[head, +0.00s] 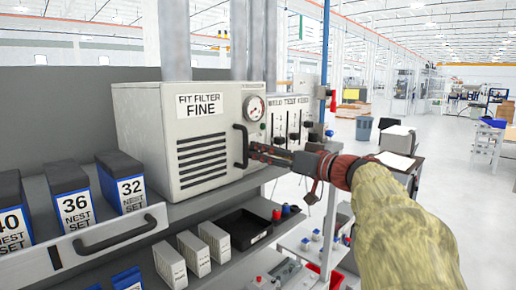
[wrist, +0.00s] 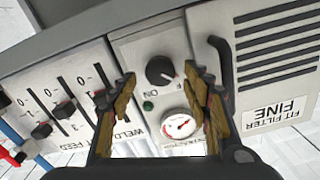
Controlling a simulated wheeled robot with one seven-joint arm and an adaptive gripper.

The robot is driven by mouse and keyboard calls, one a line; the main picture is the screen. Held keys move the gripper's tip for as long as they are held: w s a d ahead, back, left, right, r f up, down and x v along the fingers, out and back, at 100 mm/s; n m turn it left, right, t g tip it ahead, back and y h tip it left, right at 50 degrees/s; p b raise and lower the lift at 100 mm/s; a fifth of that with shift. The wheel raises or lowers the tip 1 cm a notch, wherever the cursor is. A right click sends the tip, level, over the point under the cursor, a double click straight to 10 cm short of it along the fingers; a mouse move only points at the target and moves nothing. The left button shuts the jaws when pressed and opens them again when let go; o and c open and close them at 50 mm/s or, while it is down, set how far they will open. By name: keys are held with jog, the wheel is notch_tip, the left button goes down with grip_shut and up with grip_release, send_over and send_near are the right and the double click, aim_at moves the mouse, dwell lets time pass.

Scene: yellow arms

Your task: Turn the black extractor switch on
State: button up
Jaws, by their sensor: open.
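The black extractor switch (wrist: 160,70) is a round knob with a pale pointer line on a grey panel in the wrist view. A letter F shows beside it; the rest of that marking is hidden. My gripper (wrist: 160,76) is open and empty, its two fingers on either side of the knob in the picture; I cannot tell whether they touch it. In the head view my gripper (head: 256,152) is in front of the panel, right of the black handle, and the knob is hidden there.
A pressure gauge (wrist: 180,124) and a green button (wrist: 148,106) sit close to the knob. The black handle (wrist: 221,62) of the filter box (head: 155,135) stands out beside my finger. Slider switches (wrist: 66,108) are on the other side. Open floor is at right.

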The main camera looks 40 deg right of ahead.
jog(key=shift+w+a, duration=0.1)
jog(key=shift+w, duration=0.95)
jog(key=shift+c, duration=1.2)
jog(key=c, duration=0.9)
